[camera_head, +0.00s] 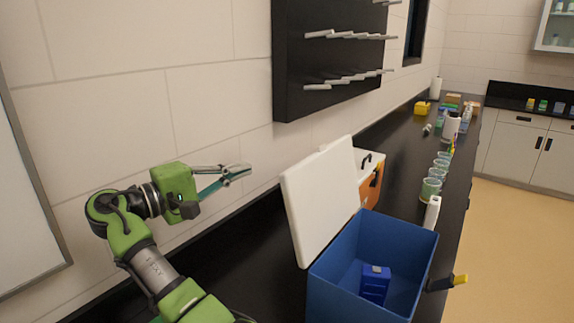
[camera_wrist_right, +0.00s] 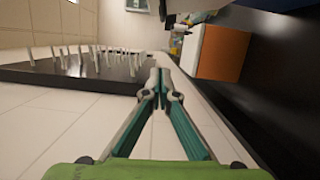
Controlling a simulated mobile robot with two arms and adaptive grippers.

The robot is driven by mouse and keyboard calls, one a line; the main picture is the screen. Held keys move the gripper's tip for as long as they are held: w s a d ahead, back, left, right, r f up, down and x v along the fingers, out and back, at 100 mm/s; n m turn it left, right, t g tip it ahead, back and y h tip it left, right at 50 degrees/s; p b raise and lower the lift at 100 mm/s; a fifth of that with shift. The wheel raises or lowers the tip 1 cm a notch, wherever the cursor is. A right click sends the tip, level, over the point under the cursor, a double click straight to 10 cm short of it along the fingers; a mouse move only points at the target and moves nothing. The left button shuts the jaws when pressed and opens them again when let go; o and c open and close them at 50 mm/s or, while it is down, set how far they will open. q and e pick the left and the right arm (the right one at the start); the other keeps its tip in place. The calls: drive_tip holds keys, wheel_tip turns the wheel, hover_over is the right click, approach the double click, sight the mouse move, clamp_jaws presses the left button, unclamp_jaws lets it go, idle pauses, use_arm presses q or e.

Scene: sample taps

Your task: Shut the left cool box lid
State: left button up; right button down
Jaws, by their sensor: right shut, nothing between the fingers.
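A blue cool box (camera_head: 328,293) stands open on the black bench in the head view. Its white lid (camera_head: 322,203) is raised, tilted back a little toward the wall. A small blue item (camera_head: 375,281) lies inside the box. My right gripper (camera_head: 238,172) is left of the lid, above the bench near the wall, apart from the lid. Its fingers are shut and empty; the wrist view shows the fingertips (camera_wrist_right: 160,78) together. My left gripper is not in view.
An orange box (camera_head: 368,190) with a white top stands behind the lid, partly hidden; an orange box also shows in the wrist view (camera_wrist_right: 222,54). A black peg board (camera_head: 320,60) hangs on the wall. Several green-filled cups (camera_head: 431,188) stand farther along the bench.

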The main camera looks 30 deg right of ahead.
drive_tip(key=s+d+p, duration=0.3)
drive_tip(key=d+p, duration=0.3)
drive_tip(key=d, duration=0.5)
drive_tip(key=shift+d, duration=0.25)
drive_tip(key=shift+d+r, duration=0.1)
drive_tip(key=shift+r, duration=0.05)
